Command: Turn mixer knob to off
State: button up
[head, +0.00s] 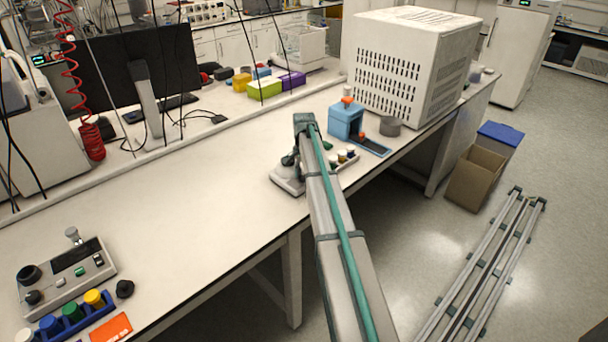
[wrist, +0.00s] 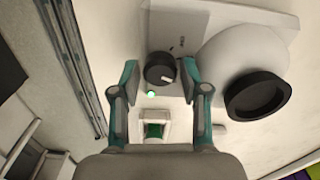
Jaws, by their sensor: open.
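The mixer knob (wrist: 158,67) is a black round dial with a white mark toward its lower right in the wrist view. It sits on a pale mixer (wrist: 180,22), and a small green light (wrist: 151,94) glows just below it. My gripper (wrist: 160,78) is open, with one teal fingertip on each side of the knob and a narrow gap visible at both sides. I cannot tell how deep the fingertips reach. In the head view the mixer (head: 287,182) stands on the bench beside my arm, which hides its knob.
In the wrist view a large white rounded part (wrist: 240,58) with a black round piece (wrist: 256,95) is close right of the gripper. A blue device (head: 346,120) and a big white vented box (head: 415,60) stand farther right.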

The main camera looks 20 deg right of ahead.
jog(key=shift+c, duration=0.3)
grip_shut()
jog(key=n+b, duration=0.1)
jog(key=n, duration=0.2)
jog(key=shift+n, duration=0.3)
jog(key=n+b, duration=0.1)
jog(key=n, duration=0.3)
jog(key=shift+n, duration=0.3)
jog(key=n, duration=0.4)
jog(key=shift+w+b, duration=0.1)
jog(key=shift+b, duration=0.3)
jog(key=shift+a+n, duration=0.1)
jog(key=shift+n, duration=1.7)
